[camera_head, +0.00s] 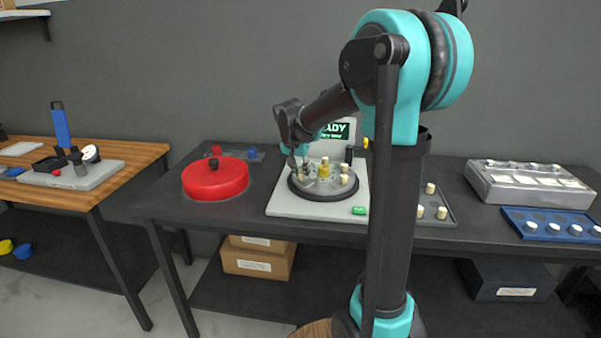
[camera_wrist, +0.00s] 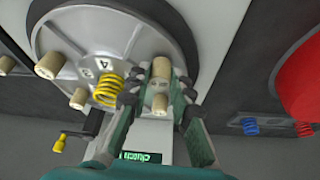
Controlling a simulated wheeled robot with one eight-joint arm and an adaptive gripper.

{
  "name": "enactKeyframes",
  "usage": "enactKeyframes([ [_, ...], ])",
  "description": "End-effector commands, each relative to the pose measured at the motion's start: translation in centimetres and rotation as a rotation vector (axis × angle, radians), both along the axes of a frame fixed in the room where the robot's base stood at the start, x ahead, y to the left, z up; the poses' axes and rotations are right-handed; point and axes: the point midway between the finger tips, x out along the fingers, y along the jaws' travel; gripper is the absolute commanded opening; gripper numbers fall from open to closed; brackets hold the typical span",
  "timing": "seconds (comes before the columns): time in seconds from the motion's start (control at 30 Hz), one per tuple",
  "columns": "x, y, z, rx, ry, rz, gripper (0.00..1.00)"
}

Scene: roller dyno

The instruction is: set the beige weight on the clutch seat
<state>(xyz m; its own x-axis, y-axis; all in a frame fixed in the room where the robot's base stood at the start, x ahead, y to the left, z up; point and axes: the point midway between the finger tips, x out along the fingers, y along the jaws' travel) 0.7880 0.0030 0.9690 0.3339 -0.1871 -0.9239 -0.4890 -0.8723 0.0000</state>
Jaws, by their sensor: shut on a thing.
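My gripper (camera_wrist: 156,90) is over the round grey metal disc (camera_wrist: 88,42) with its fingers closed around a beige cylindrical weight (camera_wrist: 161,68). A paler beige end (camera_wrist: 160,102) shows nearer the camera between the fingers; I cannot tell if it is the same piece. The weight is at the disc's edge, and contact with the disc is unclear. The disc carries other beige weights (camera_wrist: 48,65), a yellow spring (camera_wrist: 108,91) and numbers. In the head view my gripper (camera_head: 301,170) is small at the disc's left side. I cannot make out which spot is the clutch seat.
A red round cover (camera_head: 215,180) lies left of the white dyno base (camera_head: 283,203). Beige weights (camera_head: 441,213) stand in a tray to the right. A blue tray (camera_head: 550,212) holds pale discs farther right.

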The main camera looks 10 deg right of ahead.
Motion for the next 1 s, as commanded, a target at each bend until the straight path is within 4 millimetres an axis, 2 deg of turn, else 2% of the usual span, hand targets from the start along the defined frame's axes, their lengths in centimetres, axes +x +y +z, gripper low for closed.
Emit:
enactKeyframes([
  [0.37,0.0,0.0,-0.44,0.0,0.0,0.0,0.05],
  [0.4,-0.01,0.0,-0.5,0.0,0.0,0.0,0.22],
  [0.57,-0.01,0.0,-0.47,0.0,0.0,0.0,0.42],
  [0.87,-0.01,0.0,-0.43,0.0,0.0,0.0,0.42],
  [1.0,-0.23,0.13,0.37,0.0,0.0,0.001,0.42],
])
